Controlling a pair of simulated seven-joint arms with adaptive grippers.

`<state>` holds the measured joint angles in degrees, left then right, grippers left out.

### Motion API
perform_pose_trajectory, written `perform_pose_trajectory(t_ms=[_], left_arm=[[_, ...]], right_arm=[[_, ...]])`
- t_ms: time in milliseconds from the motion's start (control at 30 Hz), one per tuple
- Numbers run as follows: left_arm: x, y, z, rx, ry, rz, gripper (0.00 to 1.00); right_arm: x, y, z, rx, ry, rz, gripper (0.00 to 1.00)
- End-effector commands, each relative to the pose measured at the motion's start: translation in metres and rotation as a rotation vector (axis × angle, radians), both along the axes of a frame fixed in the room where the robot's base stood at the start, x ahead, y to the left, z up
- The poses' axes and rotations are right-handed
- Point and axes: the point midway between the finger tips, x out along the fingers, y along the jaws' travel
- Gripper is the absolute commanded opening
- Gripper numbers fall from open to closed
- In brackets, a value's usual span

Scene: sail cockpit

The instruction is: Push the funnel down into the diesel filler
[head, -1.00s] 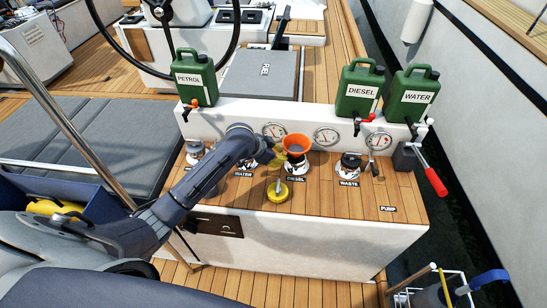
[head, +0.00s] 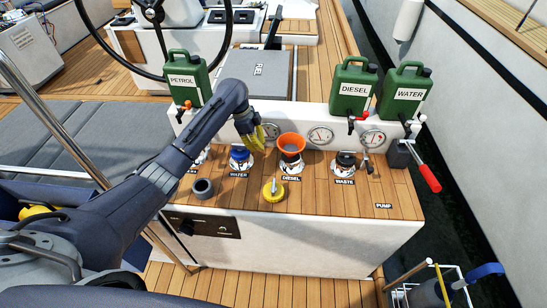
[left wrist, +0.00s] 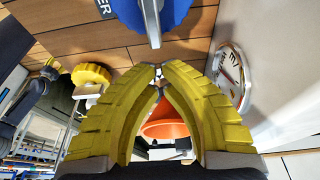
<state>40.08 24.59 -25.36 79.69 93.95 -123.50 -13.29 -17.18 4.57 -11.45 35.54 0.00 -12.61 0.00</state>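The orange funnel (head: 291,143) stands upright with its spout at the diesel filler (head: 291,164), behind the DIESEL label. How deep the spout sits is hard to tell. My left gripper (head: 262,146) has yellow fingers and hangs just left of the funnel, near rim height, apparently clear of it. In the left wrist view its fingertips (left wrist: 159,72) meet with nothing between them, and the funnel (left wrist: 165,128) shows beyond the fingers. The yellow diesel cap (head: 273,191) lies on the wood in front of the filler.
The blue-capped water filler (head: 240,158) is left of the funnel and the waste filler (head: 345,162) is right. Gauges (head: 320,135) line the white wall behind. Green cans, including DIESEL (head: 353,88), stand on its ledge.

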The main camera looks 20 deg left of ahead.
Motion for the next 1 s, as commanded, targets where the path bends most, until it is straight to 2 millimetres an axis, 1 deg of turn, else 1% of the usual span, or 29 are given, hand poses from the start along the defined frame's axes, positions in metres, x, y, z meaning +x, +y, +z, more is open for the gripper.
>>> perform_pose_trajectory(t_ms=[33, 100, 300, 367, 500, 600, 800, 1000], left_arm=[[0.0, -0.005, -0.01, -0.004, 0.004, 0.002, 0.0], [0.0, -0.008, -0.023, -0.003, 0.004, 0.002, 0.0], [0.002, -0.018, -0.056, -0.003, 0.004, 0.003, 0.0], [0.003, -0.02, -0.064, -0.003, 0.002, 0.002, 0.0], [0.007, -0.037, -0.063, -0.003, -0.001, 0.001, 0.0], [0.009, -0.046, -0.064, -0.001, -0.001, 0.001, 0.0], [0.011, -0.056, -0.064, 0.0, -0.001, 0.001, 0.0], [0.012, -0.058, -0.064, 0.001, 0.0, 0.002, 0.0]], right_arm=[[0.0, 0.0, 0.0, 0.0, 0.0, 0.0, 0.44], [0.0, 0.0, 0.0, 0.0, 0.0, 0.0, 0.44], [0.0, 0.0, 0.0, 0.0, 0.0, 0.0, 0.44], [0.0, 0.0, 0.0, 0.0, 0.0, 0.0, 0.44], [-0.001, 0.0, 0.0, 0.0, 0.001, 0.0, 0.44], [-0.001, 0.0, 0.0, 0.0, 0.001, 0.0, 0.44], [-0.001, 0.0, 0.0, 0.0, 0.001, 0.0, 0.44], [-0.001, 0.0, 0.0, 0.0, 0.001, 0.0, 0.44]])
